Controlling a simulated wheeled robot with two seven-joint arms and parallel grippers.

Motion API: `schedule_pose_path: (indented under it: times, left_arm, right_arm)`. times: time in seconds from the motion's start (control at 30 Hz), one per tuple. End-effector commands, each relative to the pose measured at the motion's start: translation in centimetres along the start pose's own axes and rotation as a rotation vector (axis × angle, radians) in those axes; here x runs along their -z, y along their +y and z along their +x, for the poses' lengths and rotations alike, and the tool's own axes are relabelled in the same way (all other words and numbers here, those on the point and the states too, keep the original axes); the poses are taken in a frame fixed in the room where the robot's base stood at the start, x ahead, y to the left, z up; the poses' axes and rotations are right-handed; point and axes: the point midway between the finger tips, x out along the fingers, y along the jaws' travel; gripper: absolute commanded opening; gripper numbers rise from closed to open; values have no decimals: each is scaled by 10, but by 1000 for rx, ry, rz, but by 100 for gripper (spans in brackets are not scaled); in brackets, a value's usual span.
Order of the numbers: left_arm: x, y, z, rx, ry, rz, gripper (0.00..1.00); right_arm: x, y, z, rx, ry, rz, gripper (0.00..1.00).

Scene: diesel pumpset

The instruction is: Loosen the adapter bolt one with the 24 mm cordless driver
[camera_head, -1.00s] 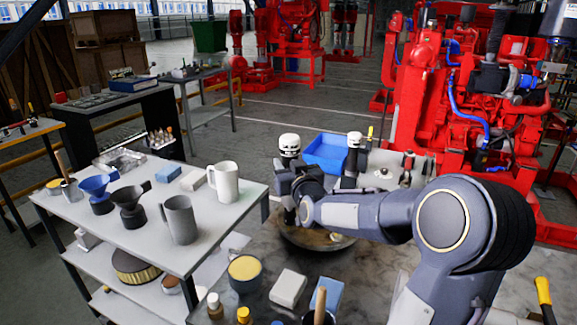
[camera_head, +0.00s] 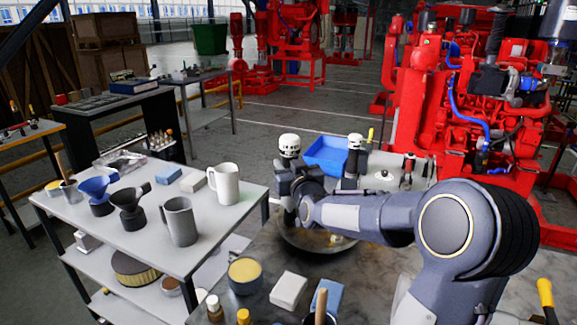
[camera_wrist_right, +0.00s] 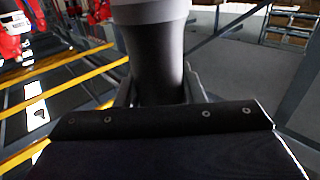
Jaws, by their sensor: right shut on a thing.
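My right gripper (camera_head: 290,190) is shut on a tool, taken to be the cordless driver (camera_head: 289,144), with a white and black top and a dark body. It holds the driver upright over the round dish (camera_head: 318,247) on the dark bench. In the right wrist view the driver's dark handle and light grey collar (camera_wrist_right: 150,12) rise between the fingers. The driver's lower end is largely hidden by my gripper, and its size cannot be read. The adapter bolt cannot be made out in either view. My left gripper is not in view.
A second white-topped tool (camera_head: 355,141) stands behind my forearm, beside a blue bin (camera_head: 325,152). The red diesel pumpset (camera_head: 420,110) is at the back right. A white table (camera_head: 150,235) with mugs and funnels is at left. Bottles and blocks crowd the bench front.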

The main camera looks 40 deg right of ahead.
Motion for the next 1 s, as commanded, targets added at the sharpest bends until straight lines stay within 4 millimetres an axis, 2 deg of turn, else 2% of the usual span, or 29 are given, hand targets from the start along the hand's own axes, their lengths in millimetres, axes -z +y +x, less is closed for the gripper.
schedule_pose_path:
  times: [0.07,0.8,1.0]
  left_arm:
    - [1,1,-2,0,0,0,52]
    - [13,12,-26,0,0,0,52]
    - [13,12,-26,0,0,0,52]
  right_arm:
    - [-2,-1,0,3,-14,2,0]
    - [54,-1,0,1,2,-1,0]
    - [56,0,0,1,2,-1,0]
